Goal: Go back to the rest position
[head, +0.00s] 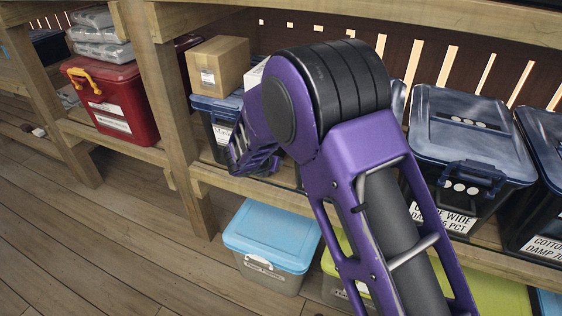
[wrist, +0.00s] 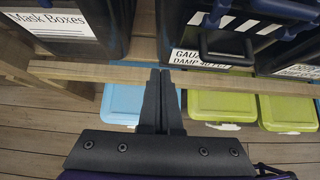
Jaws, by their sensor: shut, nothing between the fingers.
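My gripper (wrist: 160,100) shows in the wrist view with its two dark fingers pressed together and nothing between them. It points toward the wooden shelf edge (wrist: 235,82), in front of the gap between two dark bins. In the head view my purple arm reaches up and bends over to the left in front of the shelf. The gripper's fingers cannot be made out there.
Dark lidded bins (head: 470,135) stand on the middle shelf, one partly behind my arm. A cardboard box (head: 218,65) sits on a blue-lidded bin. A red bin (head: 105,100) is at left. A blue-lidded bin (head: 272,235) stands below. The wooden floor (head: 90,240) is clear at lower left.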

